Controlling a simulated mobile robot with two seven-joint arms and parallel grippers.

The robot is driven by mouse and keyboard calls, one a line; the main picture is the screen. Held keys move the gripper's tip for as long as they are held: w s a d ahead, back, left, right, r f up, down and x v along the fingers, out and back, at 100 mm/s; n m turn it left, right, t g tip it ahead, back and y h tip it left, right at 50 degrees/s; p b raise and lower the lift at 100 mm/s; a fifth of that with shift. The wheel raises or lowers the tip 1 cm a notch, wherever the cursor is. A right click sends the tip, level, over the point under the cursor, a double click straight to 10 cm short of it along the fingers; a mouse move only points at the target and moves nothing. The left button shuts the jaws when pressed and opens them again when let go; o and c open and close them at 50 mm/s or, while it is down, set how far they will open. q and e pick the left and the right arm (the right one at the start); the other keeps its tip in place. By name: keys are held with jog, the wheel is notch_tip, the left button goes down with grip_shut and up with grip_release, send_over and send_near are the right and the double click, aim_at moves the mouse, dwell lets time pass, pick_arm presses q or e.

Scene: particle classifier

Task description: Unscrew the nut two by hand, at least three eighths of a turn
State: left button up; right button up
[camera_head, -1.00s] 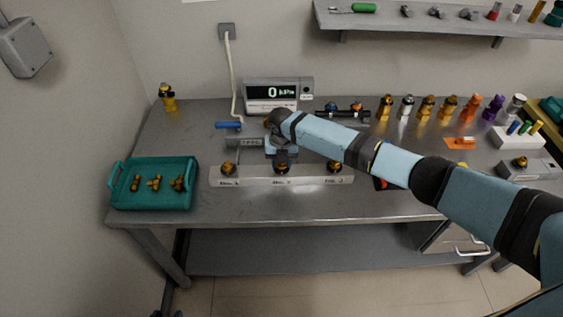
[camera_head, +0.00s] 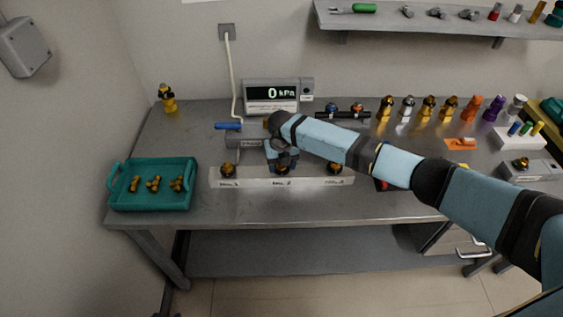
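Nut two is a small brass-coloured nut (camera_head: 282,170) at the middle place of the grey block labelled HALL 2 or similar (camera_head: 250,183). My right gripper (camera_head: 281,164) comes down over it from behind and hides most of it. The fingers are too small and covered to show whether they are open or shut on the nut. Nut one (camera_head: 228,169) stands at the block's left place and nut three (camera_head: 334,168) at its right place. My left gripper is not in view.
A display reading 0 kPa (camera_head: 279,92) stands behind the arm. A teal tray (camera_head: 153,203) with brass fittings is at the left. Several coloured bottle-like fittings (camera_head: 428,107) line the back right. The bench front (camera_head: 260,206) is clear.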

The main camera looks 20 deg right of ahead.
jog(key=shift+w+r, duration=0.15)
jog(key=shift+r, duration=0.55)
notch_tip(320, 180, up, 13)
jog(key=b, duration=0.1)
jog(key=shift+f, duration=0.15)
jog(key=shift+f, duration=0.1)
jog(key=s+a+f+m+t+y+p, duration=0.1)
jog(key=s+a+f+m+t+y, duration=0.15)
jog(key=s+a+f+m, duration=0.4)
jog(key=s+a+f+m+t+y+p, duration=0.2)
jog(key=s+a+f+m+y, duration=0.1)
jog(key=s+f+m, duration=0.55)
jog(key=s+d+m+t+h+p, duration=0.1)
jog(key=s+d+m+t, duration=0.2)
jog(key=s+d+m, duration=0.2)
jog(key=s+d+m+t+h, duration=0.1)
jog(key=s+d+m+t, duration=0.2)
jog(key=s+m, duration=0.8)
jog(key=s+d, duration=0.1)
jog(key=s, duration=0.2)
jog(key=shift+s+d+r+m+p, duration=0.35)
jog(key=shift+d+m, duration=0.05)
jog(key=shift+t, duration=0.25)
